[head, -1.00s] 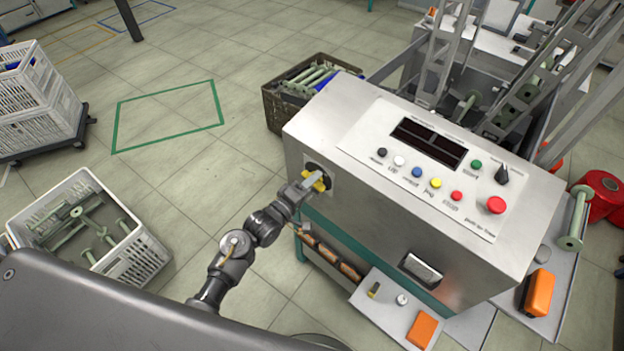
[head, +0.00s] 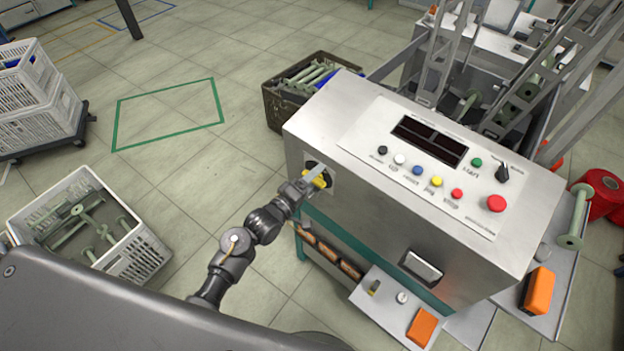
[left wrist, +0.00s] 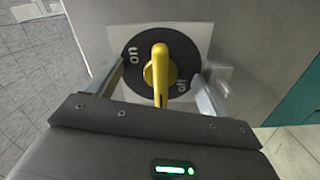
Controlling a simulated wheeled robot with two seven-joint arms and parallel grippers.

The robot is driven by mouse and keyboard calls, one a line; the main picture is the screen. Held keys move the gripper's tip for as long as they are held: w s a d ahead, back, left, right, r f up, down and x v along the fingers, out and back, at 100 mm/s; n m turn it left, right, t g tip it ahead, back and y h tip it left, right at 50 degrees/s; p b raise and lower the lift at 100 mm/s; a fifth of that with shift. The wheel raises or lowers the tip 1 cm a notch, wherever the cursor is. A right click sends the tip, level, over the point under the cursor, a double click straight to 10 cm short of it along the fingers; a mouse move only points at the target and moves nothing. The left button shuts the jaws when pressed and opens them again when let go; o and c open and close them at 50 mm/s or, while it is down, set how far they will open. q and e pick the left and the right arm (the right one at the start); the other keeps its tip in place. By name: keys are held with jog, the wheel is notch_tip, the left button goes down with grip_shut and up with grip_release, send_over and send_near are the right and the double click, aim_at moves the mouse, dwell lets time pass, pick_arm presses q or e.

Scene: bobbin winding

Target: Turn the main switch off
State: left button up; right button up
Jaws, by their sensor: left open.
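The main switch is a yellow handle (left wrist: 159,72) on a round black dial (left wrist: 128,73) marked "on" and "off", on a pale plate on the cabinet's side. In the left wrist view the handle stands upright in the picture, with "on" to its left and "off" to its right. My left gripper (left wrist: 165,85) is open, with one finger on each side of the dial and gaps between fingers and handle. In the head view my left gripper (head: 313,177) is at the switch, partly covering the yellow handle (head: 320,180). My right gripper is not in view.
The steel control cabinet (head: 370,215) carries coloured buttons, a red button (head: 496,203) and a black knob (head: 502,173) on top. A shelf below holds an orange box (head: 423,327). A white crate of bobbins (head: 140,255) stands on the floor at left.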

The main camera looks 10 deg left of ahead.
pick_arm(q)
jog(key=p+v, duration=0.4)
jog(key=v, duration=0.5)
dwell(0.4)
